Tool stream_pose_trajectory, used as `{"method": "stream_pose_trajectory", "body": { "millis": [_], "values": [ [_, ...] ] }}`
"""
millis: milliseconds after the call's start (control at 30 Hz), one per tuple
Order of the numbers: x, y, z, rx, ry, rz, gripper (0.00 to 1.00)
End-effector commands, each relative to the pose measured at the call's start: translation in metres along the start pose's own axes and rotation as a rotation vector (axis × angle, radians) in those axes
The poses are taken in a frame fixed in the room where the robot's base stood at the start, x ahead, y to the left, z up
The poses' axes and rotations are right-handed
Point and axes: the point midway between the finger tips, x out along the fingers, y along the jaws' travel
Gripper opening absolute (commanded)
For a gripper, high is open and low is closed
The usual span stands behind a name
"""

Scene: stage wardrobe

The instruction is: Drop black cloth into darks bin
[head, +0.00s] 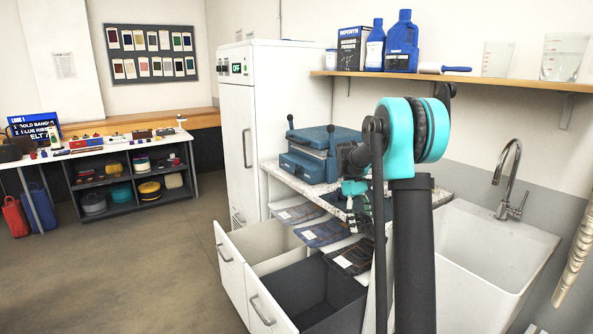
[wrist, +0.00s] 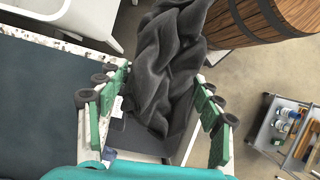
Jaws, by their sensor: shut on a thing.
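A pulled-out bin with a dark grey inside (head: 318,285) stands low in front of the counter, to the lower left of my gripper. A pulled-out bin with a pale inside (head: 262,243) is beside it. No bin label is readable.
A blue press (head: 315,155) sits on the worktop. A white sink (head: 495,250) is at the right and a tall white cabinet (head: 270,110) at the left. A wooden barrel (wrist: 265,20) and a grey trolley (wrist: 285,130) show in the wrist view. Open floor lies left.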

Motion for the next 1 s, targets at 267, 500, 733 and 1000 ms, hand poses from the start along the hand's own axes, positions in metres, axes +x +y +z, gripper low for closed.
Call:
{"method": "stream_pose_trajectory", "body": {
  "millis": [267, 500, 733, 1000],
  "values": [
    [0.044, -0.018, -0.027, 0.398, 0.023, -0.166, 0.52],
    [0.067, -0.03, -0.04, 0.61, 0.034, -0.252, 0.52],
    [0.071, -0.033, -0.042, 0.656, 0.037, -0.271, 0.52],
    [0.072, -0.033, -0.044, 0.639, 0.037, -0.264, 0.52]
  ]
}}
